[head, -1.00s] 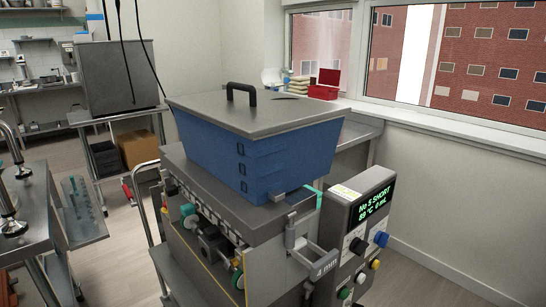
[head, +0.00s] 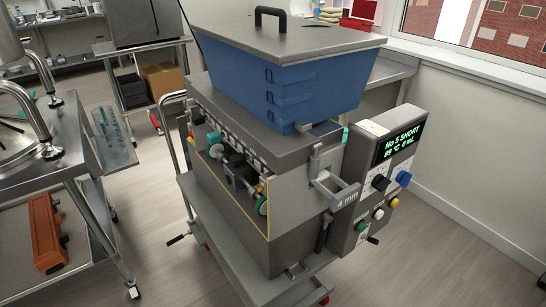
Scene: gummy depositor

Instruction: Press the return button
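The control panel (head: 385,185) is on the right side of the gummy depositor (head: 240,205). Its screen (head: 401,141) reads "No 5 SHORT", "89 °C 0 mL" in green. Below are a black knob (head: 380,183), a blue knob (head: 404,178), a yellow button (head: 394,203), a white button (head: 378,213) and a green button (head: 361,226). The labels are too small to read, so I cannot tell which one is the return button. Neither of my grippers is in view.
A blue hopper (head: 290,92) with a grey lid sits on the depositor, which stands on a wheeled cart (head: 215,225). A steel table (head: 60,150) stands at left, with an orange case (head: 45,232) on its lower shelf. The floor right of the machine is clear.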

